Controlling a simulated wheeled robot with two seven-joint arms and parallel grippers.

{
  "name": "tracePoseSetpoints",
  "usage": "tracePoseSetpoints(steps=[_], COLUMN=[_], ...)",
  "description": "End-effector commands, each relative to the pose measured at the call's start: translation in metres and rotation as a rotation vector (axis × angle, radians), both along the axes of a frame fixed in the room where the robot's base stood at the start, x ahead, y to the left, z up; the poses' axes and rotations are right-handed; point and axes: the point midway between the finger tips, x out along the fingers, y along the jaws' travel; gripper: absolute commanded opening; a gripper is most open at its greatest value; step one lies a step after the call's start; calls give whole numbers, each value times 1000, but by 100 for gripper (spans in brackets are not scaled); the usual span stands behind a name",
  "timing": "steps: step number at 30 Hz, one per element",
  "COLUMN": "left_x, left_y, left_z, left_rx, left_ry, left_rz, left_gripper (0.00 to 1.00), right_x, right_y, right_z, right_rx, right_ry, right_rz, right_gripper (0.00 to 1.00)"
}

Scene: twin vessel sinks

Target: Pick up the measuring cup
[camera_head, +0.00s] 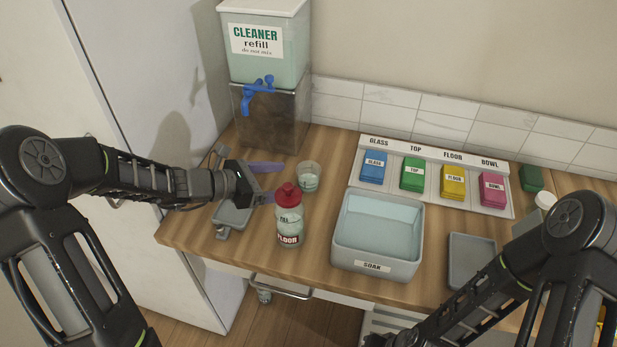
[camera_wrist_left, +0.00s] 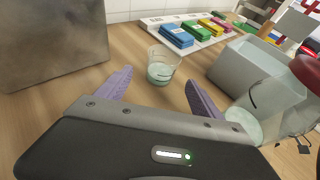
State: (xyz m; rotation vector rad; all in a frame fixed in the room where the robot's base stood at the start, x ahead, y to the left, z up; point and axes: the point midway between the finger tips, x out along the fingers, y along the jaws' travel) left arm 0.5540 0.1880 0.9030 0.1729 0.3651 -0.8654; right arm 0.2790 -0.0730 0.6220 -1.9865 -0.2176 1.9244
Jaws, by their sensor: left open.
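The measuring cup (camera_head: 308,177) is a small clear cup with pale green liquid at the bottom. It stands upright on the wooden counter, right of my left gripper (camera_head: 272,182). The left gripper is open and low over the counter, its two purple fingers pointing toward the cup with nothing between them. In the left wrist view, the cup (camera_wrist_left: 161,66) is just beyond and between the fingertips (camera_wrist_left: 158,80), apart from both. My right arm comes in at the lower right; its fingers are outside the picture.
A red-capped FLOOR bottle (camera_head: 289,222) stands close to the left gripper's near finger. The CLEANER refill dispenser (camera_head: 268,50) on its metal stand (camera_head: 270,118) is behind. The SOAK tub (camera_head: 377,267) and the sponge tray (camera_head: 435,150) are to the right. A grey tray (camera_head: 232,216) lies beneath the gripper.

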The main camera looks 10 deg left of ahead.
Motion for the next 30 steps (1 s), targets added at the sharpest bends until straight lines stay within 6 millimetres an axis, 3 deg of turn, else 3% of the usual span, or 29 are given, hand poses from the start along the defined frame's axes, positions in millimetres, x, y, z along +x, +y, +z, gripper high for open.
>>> tracePoseSetpoints(steps=[5,15,24,30], left_x=[9,11,33,39], left_y=[-13,-15,-44,-50], left_z=[-7,-8,-23,-28], left_rx=[-2,0,-2,1], left_ry=[2,2,3,1], left_rz=[-1,-1,-3,-1], left_gripper=[76,76,76,76], right_x=[0,0,0,0], right_y=[0,0,0,0], right_z=[1,2,11,11], right_rx=[0,0,0,0], right_ry=[0,0,1,1], right_rz=[0,0,0,0], right_gripper=[0,0,0,0])
